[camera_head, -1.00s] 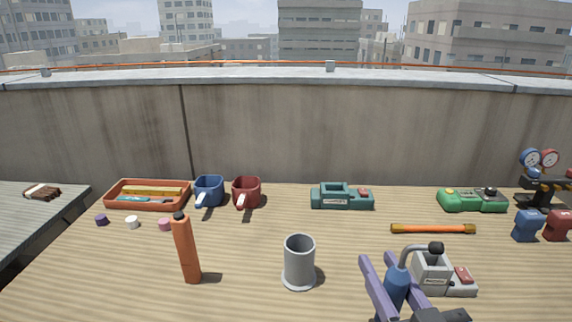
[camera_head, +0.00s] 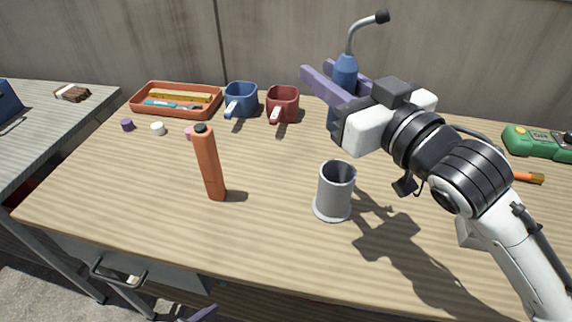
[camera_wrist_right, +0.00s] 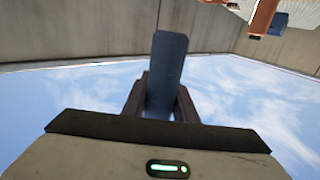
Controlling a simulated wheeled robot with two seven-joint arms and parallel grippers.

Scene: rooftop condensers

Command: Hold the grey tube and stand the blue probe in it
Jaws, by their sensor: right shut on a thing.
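The grey tube (camera_head: 335,190) stands upright on the table, open at the top, with a flared foot. The blue probe (camera_head: 346,74) has a bent grey neck and a dark tip at its upper end. My right gripper (camera_head: 330,84) is shut on the probe and holds it upright, above and behind the tube in the head view. In the right wrist view the probe's blue body (camera_wrist_right: 167,75) sits between the fingers. A purple piece of my left gripper (camera_head: 198,314) shows at the bottom edge of the head view; its jaws are mostly out of frame.
An orange bottle-like cylinder (camera_head: 208,165) stands left of the tube. Behind are an orange tray (camera_head: 150,112), a blue mug (camera_head: 241,97), a red mug (camera_head: 284,104) and small caps. A green device (camera_head: 540,143) is far right. The table's front left is clear.

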